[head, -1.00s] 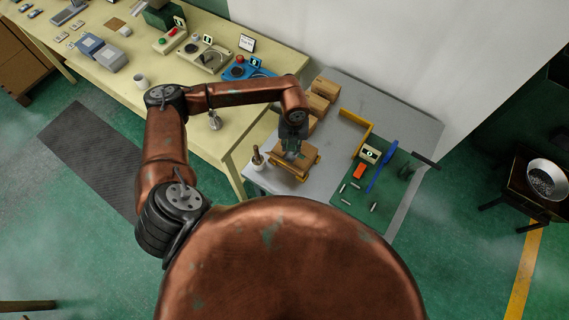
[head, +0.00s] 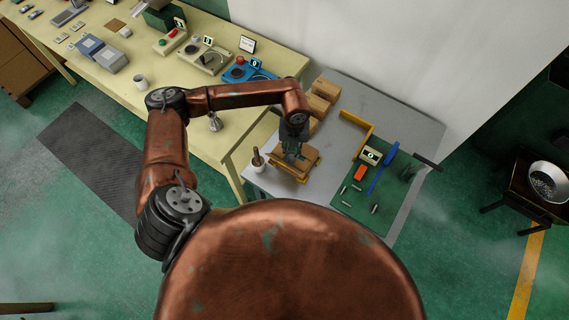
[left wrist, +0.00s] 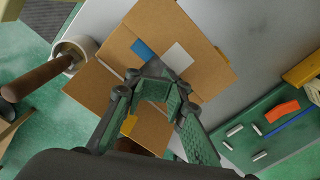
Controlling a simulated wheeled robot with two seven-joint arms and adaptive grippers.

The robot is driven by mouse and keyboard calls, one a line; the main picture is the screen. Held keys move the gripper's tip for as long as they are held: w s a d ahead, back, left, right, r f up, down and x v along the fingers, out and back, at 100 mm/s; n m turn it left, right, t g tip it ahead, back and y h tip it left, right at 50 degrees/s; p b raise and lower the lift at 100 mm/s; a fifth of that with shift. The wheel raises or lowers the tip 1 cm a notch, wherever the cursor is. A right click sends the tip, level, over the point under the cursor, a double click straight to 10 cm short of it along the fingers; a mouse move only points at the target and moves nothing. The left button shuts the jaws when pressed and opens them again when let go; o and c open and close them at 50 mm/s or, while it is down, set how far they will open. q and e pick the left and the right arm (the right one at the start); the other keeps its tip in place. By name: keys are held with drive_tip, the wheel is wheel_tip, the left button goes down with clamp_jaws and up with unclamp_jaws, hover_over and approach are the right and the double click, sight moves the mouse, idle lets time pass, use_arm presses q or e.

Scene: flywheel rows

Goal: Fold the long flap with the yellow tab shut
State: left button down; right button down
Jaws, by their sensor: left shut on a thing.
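The brown cardboard box (head: 303,176) stands on the grey table just below my left gripper (head: 293,156). In the left wrist view its cardboard panels (left wrist: 165,22) fill the middle, with a blue tab (left wrist: 143,49) and a white tab (left wrist: 178,57) on them. The yellow tab (left wrist: 128,125) shows beside my left finger, on the near cardboard flap (left wrist: 152,130). My left gripper (left wrist: 160,86) is shut on the flap, though the fingers hide the contact itself. My right gripper is not in view.
A white pot with a wooden-handled brush (head: 257,160) stands close left of the box. More cardboard boxes (head: 319,103) stand behind it. A yellow angled guide (head: 357,126) and a green mat (head: 372,200) with small tools lie to the right.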

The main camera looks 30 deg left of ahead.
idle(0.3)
use_arm(q)
drive_tip(key=shift+r+p, duration=0.35)
drive_tip(key=shift+r, duration=0.1)
wheel_tip(320, 180, up, 7)
drive_tip(key=p, duration=0.3)
drive_tip(key=shift+p, duration=0.4)
